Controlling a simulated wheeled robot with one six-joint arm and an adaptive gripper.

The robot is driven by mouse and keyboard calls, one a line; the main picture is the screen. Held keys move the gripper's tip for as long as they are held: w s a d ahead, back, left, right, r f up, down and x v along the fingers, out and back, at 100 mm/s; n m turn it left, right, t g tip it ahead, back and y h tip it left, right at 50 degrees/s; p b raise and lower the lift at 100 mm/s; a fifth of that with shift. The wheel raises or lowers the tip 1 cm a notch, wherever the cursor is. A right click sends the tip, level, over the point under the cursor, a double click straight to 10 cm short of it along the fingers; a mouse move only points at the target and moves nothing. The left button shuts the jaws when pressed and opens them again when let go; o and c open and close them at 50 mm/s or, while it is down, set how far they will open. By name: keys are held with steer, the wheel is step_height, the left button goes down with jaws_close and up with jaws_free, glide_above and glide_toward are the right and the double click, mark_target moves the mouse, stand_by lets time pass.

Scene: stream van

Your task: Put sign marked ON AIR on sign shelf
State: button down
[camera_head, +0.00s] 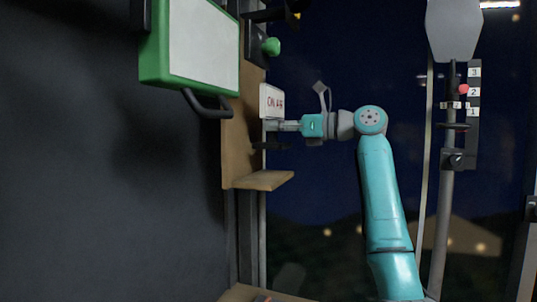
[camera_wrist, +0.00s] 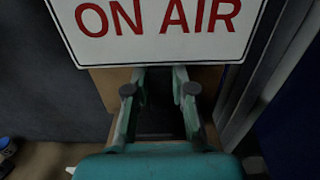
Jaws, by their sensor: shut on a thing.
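The ON AIR sign (camera_head: 272,102) is a white plate with red letters. It stands upright in front of the wooden back board. In the wrist view its face (camera_wrist: 160,48) fills the top of the picture. My gripper (camera_head: 277,126) is at the sign's lower edge. In the wrist view the two fingers reach under the sign's lower edge, and their tips are hidden by it. My gripper is shut on the sign. A small wooden shelf (camera_head: 263,180) juts out from the board below the sign, with a clear gap between them.
A green-framed white panel (camera_head: 200,45) with a dark handle hangs at upper left. A green knob (camera_head: 270,46) sits above the sign. A pole with numbered labels 1, 2, 3 (camera_head: 473,92) stands at right. Open air lies below my gripper.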

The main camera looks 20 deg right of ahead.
mark_target(277, 137)
steer(key=shift+x, duration=1)
steer(key=f, duration=0.2)
steer(key=shift+d+f, duration=0.2)
steer(key=shift+f, duration=0.05)
steer(key=shift+a+f, duration=0.15)
steer(key=shift+f, duration=0.05)
step_height(277, 137, down, 3)
steer(key=shift+f, duration=0.2)
steer(key=shift+a+f, duration=0.1)
steer(key=shift+f, duration=0.2)
steer(key=shift+f, duration=0.1)
steer(key=c, duration=1)
jaws_free()
